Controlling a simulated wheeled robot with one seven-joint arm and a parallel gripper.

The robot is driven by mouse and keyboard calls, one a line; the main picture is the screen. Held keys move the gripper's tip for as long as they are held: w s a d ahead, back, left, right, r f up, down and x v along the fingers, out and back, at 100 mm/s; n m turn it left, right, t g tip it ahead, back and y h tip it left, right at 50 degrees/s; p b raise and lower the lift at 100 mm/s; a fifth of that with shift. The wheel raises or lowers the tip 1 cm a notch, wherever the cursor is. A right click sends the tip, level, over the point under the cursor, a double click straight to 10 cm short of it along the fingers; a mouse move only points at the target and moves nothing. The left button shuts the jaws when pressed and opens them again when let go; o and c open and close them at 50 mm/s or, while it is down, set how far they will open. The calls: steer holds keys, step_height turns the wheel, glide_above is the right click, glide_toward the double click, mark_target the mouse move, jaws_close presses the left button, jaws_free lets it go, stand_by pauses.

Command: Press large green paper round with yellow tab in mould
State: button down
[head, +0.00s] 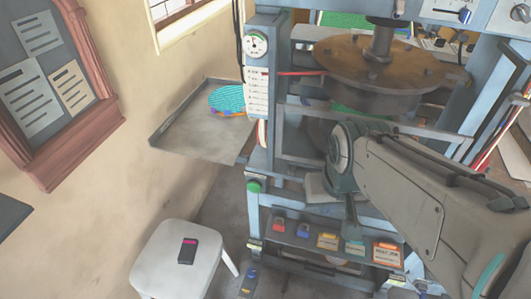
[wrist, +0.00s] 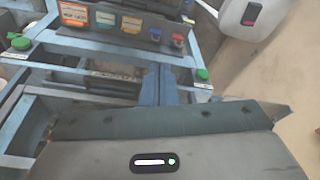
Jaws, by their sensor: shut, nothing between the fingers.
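The press (head: 268,150) is a blue-grey frame with a heavy brown round upper mould half (head: 365,62) on a thick central shaft. A strip of green (head: 345,108) shows beneath that half; I cannot tell whether it is the green paper round, and no yellow tab is visible. The lower mould is mostly hidden by my arm. My gripper (head: 352,232) points down at the front of the press, above the control panel. In the wrist view its fingers (wrist: 168,80) are together and empty, over the press frame.
The panel (head: 330,240) carries several coloured switches. Green buttons (head: 254,187) sit on the frame's front, with another (wrist: 203,75) in the wrist view. A side tray (head: 190,140) holds a teal patterned round (head: 228,99). A white stool (head: 180,262) bears a dark device (head: 187,250).

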steer(key=shift+w+d, duration=0.25)
steer(key=shift+a, duration=0.1)
steer(key=w+f+n+h+b, duration=0.3)
steer(key=f+n+h, duration=0.3)
steer(key=f+n, duration=0.45)
steer(key=w+f+n+h+b, duration=0.4)
steer(key=f+n, duration=0.3)
steer(key=n, duration=0.7)
steer(key=w+a+f+n+t+y+b, duration=0.2)
steer(key=a+f+n+t, duration=0.4)
steer(key=a+n, duration=0.3)
steer(key=w+a+f+n+t+y+b, duration=0.1)
steer(key=a+f+n+t, duration=0.5)
steer(key=n, duration=1)
steer(key=w+a+t+b, duration=0.1)
steer(key=a+t, duration=0.1)
steer(key=a, duration=0.2)
steer(key=shift+w+a+n+y, duration=0.2)
steer(key=shift+w+n+y, duration=0.15)
steer(key=shift+y, duration=0.05)
